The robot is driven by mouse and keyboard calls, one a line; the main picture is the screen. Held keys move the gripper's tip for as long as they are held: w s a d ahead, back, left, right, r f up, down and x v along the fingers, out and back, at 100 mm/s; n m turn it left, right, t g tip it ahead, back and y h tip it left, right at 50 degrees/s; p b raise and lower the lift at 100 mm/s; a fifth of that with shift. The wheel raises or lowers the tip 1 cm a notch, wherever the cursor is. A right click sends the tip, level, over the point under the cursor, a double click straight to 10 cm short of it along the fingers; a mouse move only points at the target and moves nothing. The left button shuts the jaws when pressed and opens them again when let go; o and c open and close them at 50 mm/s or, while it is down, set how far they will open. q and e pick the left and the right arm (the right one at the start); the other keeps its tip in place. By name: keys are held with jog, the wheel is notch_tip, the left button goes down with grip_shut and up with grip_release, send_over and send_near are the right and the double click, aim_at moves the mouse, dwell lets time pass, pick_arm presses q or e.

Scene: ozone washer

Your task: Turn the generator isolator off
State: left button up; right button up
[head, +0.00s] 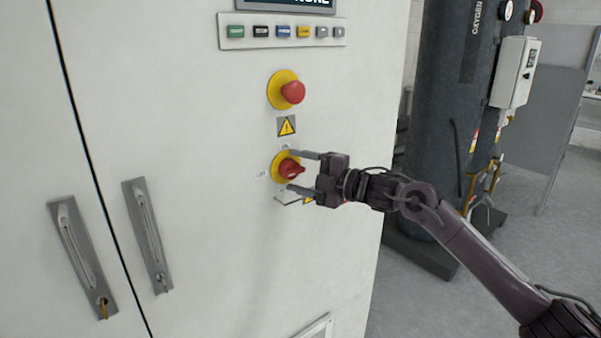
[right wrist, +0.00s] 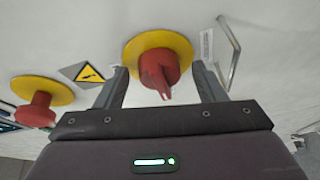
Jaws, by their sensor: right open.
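The generator isolator is a red rotary knob (head: 290,167) on a yellow round plate, on the white cabinet front. Small labels sit above it and to its left. My right gripper (head: 294,171) is open, with one finger above the knob and one below it in the head view. In the right wrist view the red knob (right wrist: 160,72) sits between the two open fingers (right wrist: 162,88), with a gap visible on each side. I cannot tell whether either finger touches it. My left gripper is not in view.
A red emergency stop button (head: 292,92) on a yellow plate sits above, with a warning sign (head: 287,126) between. A button row (head: 282,31) is near the top. Two door handles (head: 148,235) are at left. A dark tank (head: 443,120) stands right, behind my right arm.

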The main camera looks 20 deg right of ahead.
jog(key=b+v, duration=0.2)
jog(key=v, duration=0.5)
jog(key=shift+s+d+b, duration=0.25)
jog(key=shift+s+b, duration=0.05)
jog(key=shift+b, duration=0.1)
